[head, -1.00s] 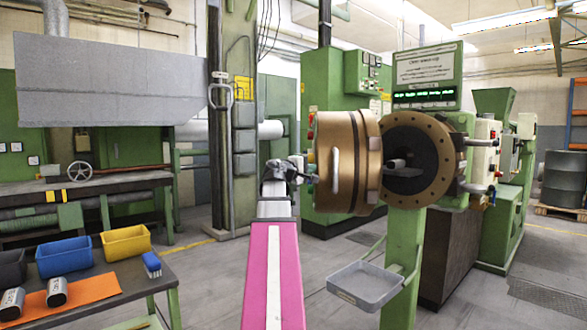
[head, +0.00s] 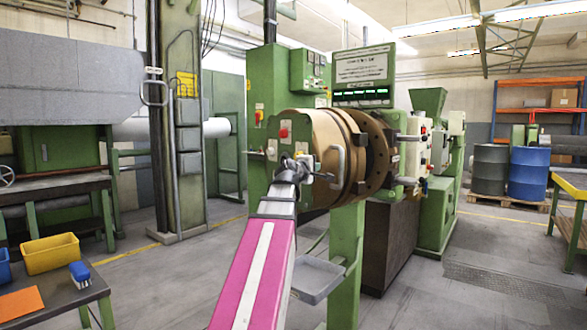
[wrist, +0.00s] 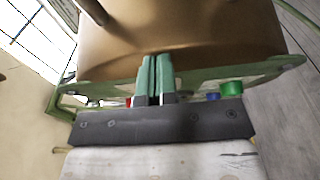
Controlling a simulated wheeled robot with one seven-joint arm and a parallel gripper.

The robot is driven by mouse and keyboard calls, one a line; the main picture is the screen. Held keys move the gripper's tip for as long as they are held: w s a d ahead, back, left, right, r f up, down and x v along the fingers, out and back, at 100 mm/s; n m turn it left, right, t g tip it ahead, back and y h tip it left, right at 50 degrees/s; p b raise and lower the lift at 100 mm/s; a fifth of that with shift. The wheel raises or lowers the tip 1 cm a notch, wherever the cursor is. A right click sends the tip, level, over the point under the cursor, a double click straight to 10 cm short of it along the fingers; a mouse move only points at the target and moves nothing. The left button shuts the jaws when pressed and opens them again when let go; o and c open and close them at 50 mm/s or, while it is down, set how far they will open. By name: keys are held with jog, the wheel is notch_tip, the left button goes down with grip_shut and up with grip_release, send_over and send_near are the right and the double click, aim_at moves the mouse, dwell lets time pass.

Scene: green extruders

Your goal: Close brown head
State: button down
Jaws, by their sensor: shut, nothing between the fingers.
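The brown head (head: 327,150) is a thick bronze-coloured cylinder with a green end plate (head: 286,138) and a curved handle (head: 336,160). It stands in front of the round brown flange (head: 377,140) of the green extruder, with a dark opening showing between them. My gripper (head: 318,175) is at the head's near left side, by the end plate and below left of the handle. In the wrist view its green fingers (wrist: 155,75) are together and empty, pointing at the brown surface (wrist: 190,40). Whether they touch it I cannot tell.
A grey tray (head: 318,278) sticks out below the head beside a green post (head: 345,265). A bench with a yellow bin (head: 50,253) and a blue brush (head: 80,272) stands at lower left. Blue and grey drums (head: 529,173) stand at the right. The floor at lower right is clear.

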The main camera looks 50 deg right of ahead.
send_near(361, 164)
jog(key=s+d, duration=0.1)
jog(key=d, duration=0.3)
jog(key=shift+s+d+r, duration=0.2)
jog(key=shift+s+d, duration=0.1)
jog(key=shift+d, duration=0.2)
jog(key=shift+s+d+r, duration=0.2)
jog(key=shift+s+d, duration=0.15)
jog(key=shift+d, duration=0.15)
jog(key=shift+d+r, duration=0.1)
jog(key=shift+d, duration=0.1)
jog(key=s+a, duration=0.7)
jog(key=a, duration=0.5)
jog(key=shift+a, duration=0.3)
jog(key=shift+w, duration=0.1)
